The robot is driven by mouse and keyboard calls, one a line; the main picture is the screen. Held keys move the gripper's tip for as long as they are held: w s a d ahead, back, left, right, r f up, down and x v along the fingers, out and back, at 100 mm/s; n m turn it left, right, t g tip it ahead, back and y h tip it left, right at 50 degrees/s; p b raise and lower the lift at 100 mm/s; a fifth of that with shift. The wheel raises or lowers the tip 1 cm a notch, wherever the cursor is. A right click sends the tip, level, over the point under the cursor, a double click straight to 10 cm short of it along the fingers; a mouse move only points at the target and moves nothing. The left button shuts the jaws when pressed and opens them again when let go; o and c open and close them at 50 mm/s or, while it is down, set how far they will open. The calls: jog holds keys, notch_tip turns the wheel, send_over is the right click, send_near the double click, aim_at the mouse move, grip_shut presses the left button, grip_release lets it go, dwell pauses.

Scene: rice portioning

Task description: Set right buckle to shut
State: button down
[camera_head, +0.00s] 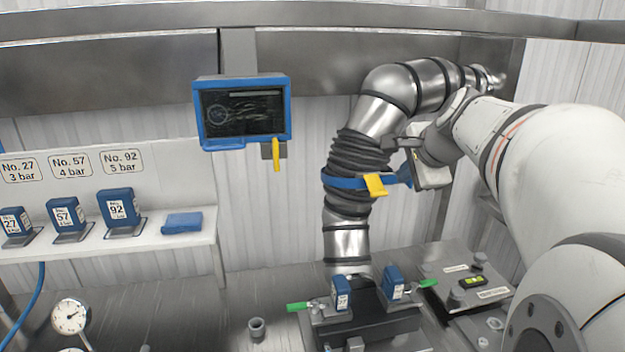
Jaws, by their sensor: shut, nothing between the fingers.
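A blue band (345,183) goes around the ribbed dark sleeve of the steel pipe. A yellow buckle (376,185) sits on the front of the band, its flap hanging down and tilted. A blue piece (406,174) shows at the band's right end, close to my gripper, and is partly hidden. I cannot tell whether it is a second buckle or how it is set. My gripper (408,155) is shut and empty, right beside the pipe at band height. Its fingertips are hard to make out, and I cannot tell whether they touch the band.
The steel pipe (348,240) rises from a dark block (368,328) with blue numbered units and green levers. A blue-framed screen (242,112) with a yellow lever hangs left. A shelf (160,237) holds blue numbered blocks. A plate with a level (473,282) lies at lower right.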

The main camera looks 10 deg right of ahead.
aim_at(380, 193)
jog(key=p+x, duration=0.2)
jog(key=x, duration=0.8)
jog(key=shift+w+f, duration=0.35)
jog(key=shift+d, duration=0.1)
jog(key=shift+f, duration=0.1)
